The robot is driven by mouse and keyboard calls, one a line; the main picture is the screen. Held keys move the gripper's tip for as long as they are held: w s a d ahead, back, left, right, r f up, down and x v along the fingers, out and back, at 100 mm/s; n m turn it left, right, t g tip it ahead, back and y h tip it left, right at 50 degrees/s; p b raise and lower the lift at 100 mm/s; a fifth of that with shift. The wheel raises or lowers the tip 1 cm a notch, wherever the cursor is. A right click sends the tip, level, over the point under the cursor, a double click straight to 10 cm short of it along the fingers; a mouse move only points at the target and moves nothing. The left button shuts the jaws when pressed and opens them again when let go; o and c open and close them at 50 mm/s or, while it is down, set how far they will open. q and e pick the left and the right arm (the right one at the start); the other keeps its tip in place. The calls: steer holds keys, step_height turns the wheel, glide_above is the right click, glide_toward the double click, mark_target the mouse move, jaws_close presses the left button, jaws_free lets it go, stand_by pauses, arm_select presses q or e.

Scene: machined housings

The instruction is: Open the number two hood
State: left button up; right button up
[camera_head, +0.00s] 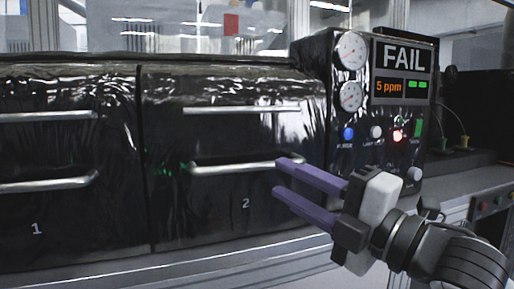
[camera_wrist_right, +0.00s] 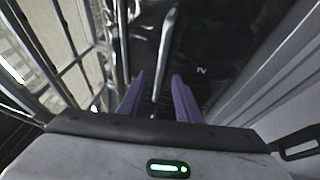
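The number two hood (camera_head: 215,220) is a glossy black front marked with a white 2; it looks closed. Its lower silver bar handle (camera_head: 235,169) runs across above the number, and a second bar (camera_head: 240,109) is higher up. My right gripper (camera_head: 280,178) is open, its two purple fingers pointing left at the right part of the lower handle. The upper finger overlaps the handle's right end in the head view. In the right wrist view the handle (camera_wrist_right: 165,55) lines up with the gap between the fingers (camera_wrist_right: 158,82); I cannot tell whether they touch it. My left gripper is out of view.
The number one hood (camera_head: 60,220) with similar bars is at the left. A control panel (camera_head: 383,150) with gauges, a FAIL display (camera_head: 404,57) and lit buttons stands right of hood two. A grey ledge (camera_head: 220,265) runs along below the hoods.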

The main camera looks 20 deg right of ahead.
mark_target(260, 168)
steer(key=p+x, duration=0.1)
steer(key=x, duration=0.7)
jaws_close()
